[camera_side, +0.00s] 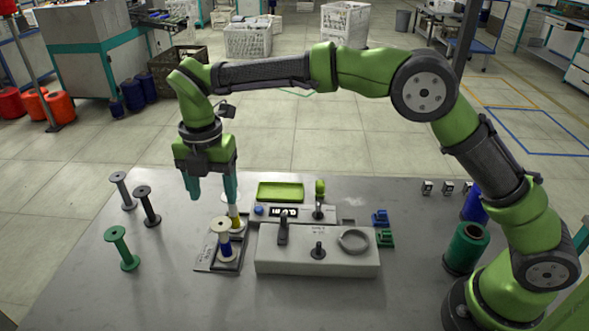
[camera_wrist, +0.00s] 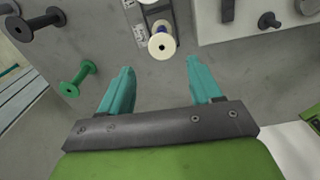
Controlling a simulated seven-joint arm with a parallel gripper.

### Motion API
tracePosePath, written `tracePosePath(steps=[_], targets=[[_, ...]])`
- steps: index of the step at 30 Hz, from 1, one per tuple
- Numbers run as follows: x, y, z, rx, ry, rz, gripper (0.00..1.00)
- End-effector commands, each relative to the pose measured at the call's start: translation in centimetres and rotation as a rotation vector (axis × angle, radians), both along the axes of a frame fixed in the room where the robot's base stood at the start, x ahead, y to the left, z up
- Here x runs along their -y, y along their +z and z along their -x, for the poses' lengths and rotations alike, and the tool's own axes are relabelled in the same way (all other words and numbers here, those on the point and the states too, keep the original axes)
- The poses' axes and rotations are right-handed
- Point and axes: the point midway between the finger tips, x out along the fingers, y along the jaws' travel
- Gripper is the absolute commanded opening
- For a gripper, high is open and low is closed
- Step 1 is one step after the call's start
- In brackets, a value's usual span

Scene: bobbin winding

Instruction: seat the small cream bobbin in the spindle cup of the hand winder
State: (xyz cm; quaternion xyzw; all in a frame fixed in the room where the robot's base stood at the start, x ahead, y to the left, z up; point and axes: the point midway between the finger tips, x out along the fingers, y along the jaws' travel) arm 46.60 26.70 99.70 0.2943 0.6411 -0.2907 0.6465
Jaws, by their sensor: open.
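A cream bobbin with a blue winding (camera_side: 223,241) stands upright on a dark tray with pale markings (camera_side: 205,264). In the wrist view a cream bobbin (camera_wrist: 162,46) shows from above, beyond and between my fingertips, apart from both. A second pale bobbin with a yellow winding (camera_side: 236,224) stands just behind the first, partly hidden by a finger. My gripper (camera_side: 212,194) is open and empty, pointing down above and behind the bobbins; its teal fingers also show in the wrist view (camera_wrist: 160,67). The grey hand winder (camera_side: 300,262) carries a lever, a dark peg and a round ring-like cup (camera_side: 353,240).
A green bobbin (camera_side: 120,248) and two dark bobbins (camera_side: 148,206) stand at the left. Behind the winder are a display panel (camera_side: 290,212) and a green tray (camera_side: 281,184). Blue and green clips (camera_side: 382,218) lie right of it. The front left table is clear.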

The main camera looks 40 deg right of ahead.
Motion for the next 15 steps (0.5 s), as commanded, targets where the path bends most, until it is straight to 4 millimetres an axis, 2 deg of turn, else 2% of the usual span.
tracePosePath(steps=[8, 15], targets=[[0.1, -0.8, 0.2, -0.011, 0.072, 0.003, 0.64], [0.1, -2.8, 0.2, -0.011, 0.07, 0.003, 0.64]])
